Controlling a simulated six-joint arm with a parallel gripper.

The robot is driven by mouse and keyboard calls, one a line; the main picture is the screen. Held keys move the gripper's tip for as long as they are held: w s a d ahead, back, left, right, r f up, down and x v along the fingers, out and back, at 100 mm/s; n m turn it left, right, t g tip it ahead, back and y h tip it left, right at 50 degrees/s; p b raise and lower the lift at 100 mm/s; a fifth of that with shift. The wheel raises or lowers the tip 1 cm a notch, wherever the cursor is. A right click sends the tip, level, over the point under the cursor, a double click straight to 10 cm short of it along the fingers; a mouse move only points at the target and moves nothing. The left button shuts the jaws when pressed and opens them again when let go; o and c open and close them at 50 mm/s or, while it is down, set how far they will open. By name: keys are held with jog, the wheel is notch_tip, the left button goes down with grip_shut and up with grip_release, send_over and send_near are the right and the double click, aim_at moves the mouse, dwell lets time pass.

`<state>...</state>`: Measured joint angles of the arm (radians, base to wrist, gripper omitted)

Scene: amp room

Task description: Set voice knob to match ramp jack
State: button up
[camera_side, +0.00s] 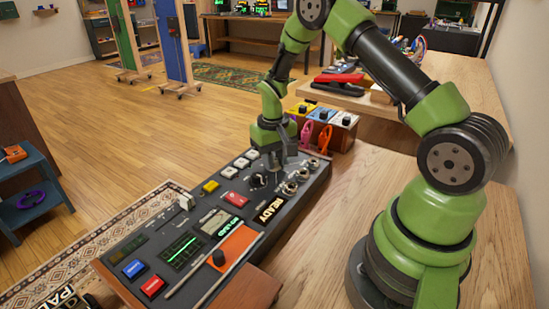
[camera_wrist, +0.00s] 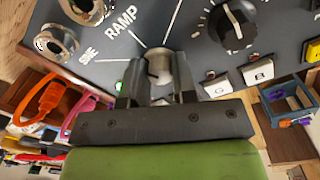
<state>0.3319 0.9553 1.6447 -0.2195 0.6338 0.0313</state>
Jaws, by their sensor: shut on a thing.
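My gripper (camera_side: 282,160) points down onto the far end of the dark control panel (camera_side: 150,240). In the wrist view my gripper (camera_wrist: 157,76) has its two fingers shut on a silver knob (camera_wrist: 158,60), taken as the voice knob. White lines fan out from it toward the printed words RAMP and SINE. The label RAMP (camera_wrist: 121,22) is at upper left, and metal jacks (camera_wrist: 56,42) sit at the outer ends of the lines. The jacks also show in the side view (camera_side: 290,188). The knob's pointer mark cannot be made out, and my fingers hide the knob in the side view.
A black dial (camera_wrist: 232,24) with white scale marks stands right of the silver knob, with white buttons (camera_wrist: 258,71) below it. A lit READY sign (camera_side: 270,210) is on the panel. Coloured pedal boxes (camera_side: 322,115) and hanging orange and pink cables stand just beyond the panel.

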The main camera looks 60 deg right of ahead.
jog(key=m, duration=0.5)
dwell(0.5)
jog(key=o, duration=0.9)
jog(key=shift+o, duration=0.2)
jog(key=shift+r, duration=0.1)
notch_tip(320, 180, up, 10)
jog(key=shift+w, duration=0.2)
jog(key=shift+a, duration=0.1)
